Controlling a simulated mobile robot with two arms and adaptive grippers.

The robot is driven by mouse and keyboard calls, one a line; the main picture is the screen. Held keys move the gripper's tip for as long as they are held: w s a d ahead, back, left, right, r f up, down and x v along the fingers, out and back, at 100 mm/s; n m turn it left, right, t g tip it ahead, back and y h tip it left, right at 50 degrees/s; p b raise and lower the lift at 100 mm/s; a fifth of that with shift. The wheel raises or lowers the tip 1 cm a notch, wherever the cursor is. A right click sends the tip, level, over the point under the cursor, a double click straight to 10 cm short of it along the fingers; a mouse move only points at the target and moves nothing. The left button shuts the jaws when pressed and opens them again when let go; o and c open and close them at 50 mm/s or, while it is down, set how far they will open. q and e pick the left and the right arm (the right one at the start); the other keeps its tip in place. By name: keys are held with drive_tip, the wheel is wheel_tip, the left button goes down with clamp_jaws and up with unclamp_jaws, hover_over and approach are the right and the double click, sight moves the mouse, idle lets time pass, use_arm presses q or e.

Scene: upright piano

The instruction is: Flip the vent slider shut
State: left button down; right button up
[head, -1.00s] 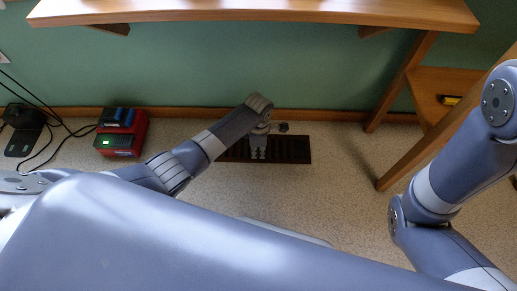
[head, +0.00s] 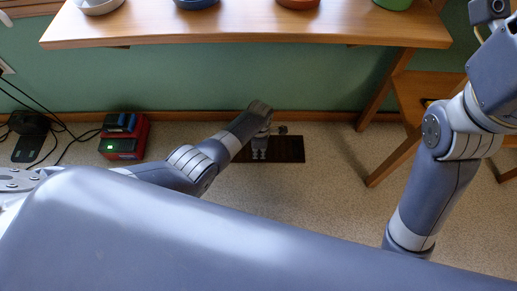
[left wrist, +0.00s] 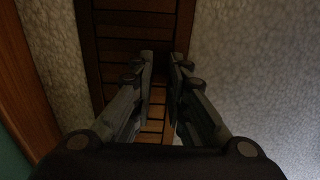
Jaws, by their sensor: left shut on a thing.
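The floor vent (head: 289,151) is a dark brown slatted rectangle on the speckled floor by the green wall. It also fills the upper middle of the left wrist view (left wrist: 128,18). My left gripper (head: 259,157) points down over the vent, near its middle. In the left wrist view my left gripper (left wrist: 162,62) has its two fingers close together over the slats, shut on the vent slider. The slider itself is dark and mostly hidden between the fingertips.
A wooden shelf (head: 240,32) overhangs the vent, with several coloured bowls along its top. A red and black device (head: 124,136) and cables lie on the floor at left. A wooden stool (head: 412,100) stands at right. Floor right of the vent is clear.

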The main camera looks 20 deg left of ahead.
use_arm(q)
drive_tip(key=shift+w+d+r, duration=0.15)
drive_tip(key=shift+w, duration=0.2)
drive_tip(key=c, duration=1.6)
unclamp_jaws()
drive_tip(key=shift+d, duration=0.1)
drive_tip(key=shift+o, duration=0.2)
drive_tip(key=shift+s, duration=0.15)
drive_tip(key=shift+s, duration=0.1)
wheel_tip(320, 180, up, 12)
